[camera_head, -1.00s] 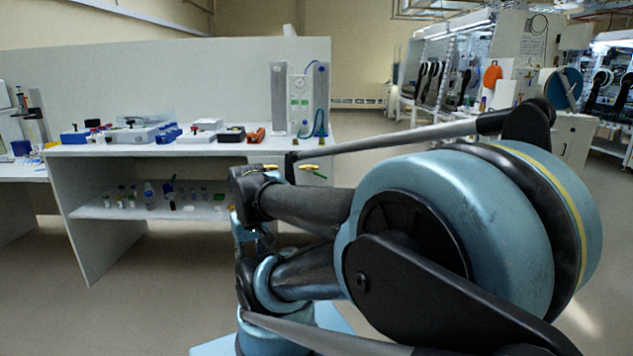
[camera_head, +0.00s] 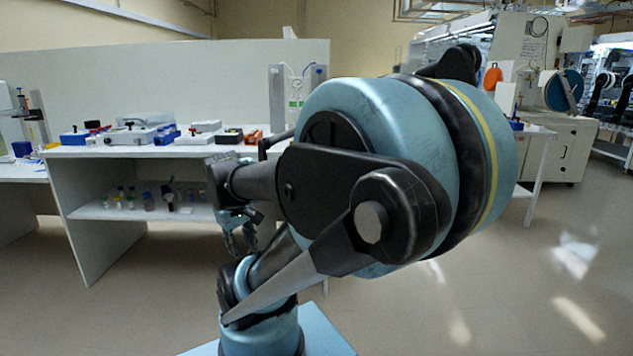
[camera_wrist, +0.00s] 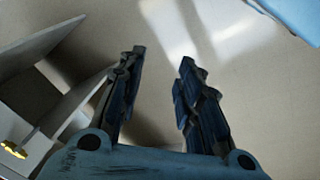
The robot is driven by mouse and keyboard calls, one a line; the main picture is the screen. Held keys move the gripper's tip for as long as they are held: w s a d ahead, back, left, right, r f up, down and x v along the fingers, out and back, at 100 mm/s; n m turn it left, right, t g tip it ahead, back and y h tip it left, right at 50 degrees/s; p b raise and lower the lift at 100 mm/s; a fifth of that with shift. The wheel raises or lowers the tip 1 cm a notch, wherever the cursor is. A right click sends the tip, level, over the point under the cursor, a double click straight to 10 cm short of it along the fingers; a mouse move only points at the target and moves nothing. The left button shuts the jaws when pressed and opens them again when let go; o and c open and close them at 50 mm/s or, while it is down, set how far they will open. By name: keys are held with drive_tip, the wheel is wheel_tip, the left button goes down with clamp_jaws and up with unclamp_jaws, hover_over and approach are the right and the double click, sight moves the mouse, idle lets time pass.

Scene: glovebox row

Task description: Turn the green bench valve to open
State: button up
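The green bench valve is not visible as such in either current view; my arm covers the bench's front edge where yellow valve handles showed a second ago. In the wrist view a small yellow fitting (camera_wrist: 12,148) sits at the lower left beside the pale bench panels, and I cannot tell which valve it belongs to. My gripper (camera_wrist: 160,68) is open and empty in the wrist view, its two dark fingers apart over bare floor. In the head view my gripper (camera_head: 240,240) hangs in front of the bench, below the top.
The white bench (camera_head: 110,153) carries boxes and instruments, with small bottles (camera_head: 148,201) on its lower shelf. A panel with a gauge (camera_head: 297,88) stands at its right end, partly hidden. Open floor (camera_head: 480,270) lies to the right.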

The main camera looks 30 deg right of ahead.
drive_tip(key=w+d+r+n+g+h, duration=0.1)
drive_tip(key=w+d+r+n+h, duration=0.4)
drive_tip(key=w+d, duration=0.6)
drive_tip(key=w+d+r+n+h, duration=0.1)
drive_tip(key=w+d+n+h, duration=0.2)
drive_tip(key=w+d+n, duration=0.7)
drive_tip(key=w+d+f+n+g+h, duration=0.1)
drive_tip(key=w+d+f+n+h, duration=0.35)
drive_tip(key=w, duration=0.45)
drive_tip(key=w+d+f+n+g+h, duration=0.1)
drive_tip(key=w+d+f+n+h, duration=0.3)
drive_tip(key=w, duration=0.4)
drive_tip(key=shift+n, duration=0.75)
drive_tip(key=d, duration=1.2)
drive_tip(key=d+r, duration=0.1)
drive_tip(key=d, duration=0.5)
drive_tip(key=shift+d, duration=0.25)
clamp_jaws()
